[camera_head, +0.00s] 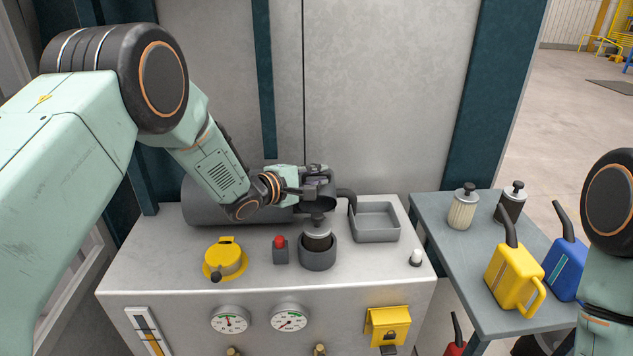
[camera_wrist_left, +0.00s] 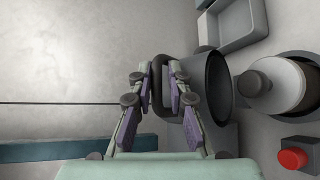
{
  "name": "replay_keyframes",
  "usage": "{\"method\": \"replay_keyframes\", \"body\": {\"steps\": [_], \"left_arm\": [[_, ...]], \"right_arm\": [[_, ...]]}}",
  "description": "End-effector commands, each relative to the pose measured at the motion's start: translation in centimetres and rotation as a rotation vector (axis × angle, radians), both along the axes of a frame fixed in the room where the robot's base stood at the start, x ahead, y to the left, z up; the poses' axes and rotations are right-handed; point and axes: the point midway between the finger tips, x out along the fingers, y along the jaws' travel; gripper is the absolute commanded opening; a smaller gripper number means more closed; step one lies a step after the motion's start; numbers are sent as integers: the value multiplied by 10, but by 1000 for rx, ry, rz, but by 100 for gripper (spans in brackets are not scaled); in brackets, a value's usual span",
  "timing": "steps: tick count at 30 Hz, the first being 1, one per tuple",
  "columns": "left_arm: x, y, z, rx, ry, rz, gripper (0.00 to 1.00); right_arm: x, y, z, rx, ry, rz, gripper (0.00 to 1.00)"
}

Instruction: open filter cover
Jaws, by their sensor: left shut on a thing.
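The filter cover (camera_wrist_left: 219,88) is a dark round cap with a loop handle (camera_wrist_left: 158,88). My left gripper (camera_head: 318,181) is shut on that handle, with the fingers on either side of it in the left wrist view (camera_wrist_left: 162,90). In the head view the cover (camera_head: 322,204) stands tilted up behind the filter housing (camera_head: 318,258), its dark inner side facing the front. The filter (camera_head: 318,241), with a dark knob on top, sits exposed in the housing; it also shows in the left wrist view (camera_wrist_left: 288,84). My right gripper is out of view.
A grey tray (camera_head: 376,236) lies right of the housing. A red button (camera_head: 280,248) and a yellow cap (camera_head: 224,262) are to its left. The side table (camera_head: 440,231) holds a pale filter (camera_head: 462,210), a dark filter (camera_head: 513,204), a yellow can (camera_head: 512,276) and a blue can (camera_head: 568,268).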

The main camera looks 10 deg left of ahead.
Motion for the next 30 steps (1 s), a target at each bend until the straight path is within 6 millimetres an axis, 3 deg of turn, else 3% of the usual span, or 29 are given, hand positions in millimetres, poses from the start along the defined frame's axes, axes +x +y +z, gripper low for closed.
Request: {"method": "replay_keyframes", "body": {"steps": [12,28,29,30], "left_arm": [[25,6,9,4,-5,-6,0],[29,6,9,5,-2,-8,0],[29,6,9,4,-2,-9,18],[29,6,9,4,-2,-9,21]], "right_arm": [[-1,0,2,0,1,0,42],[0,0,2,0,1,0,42],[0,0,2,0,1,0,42],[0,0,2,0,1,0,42]]}}
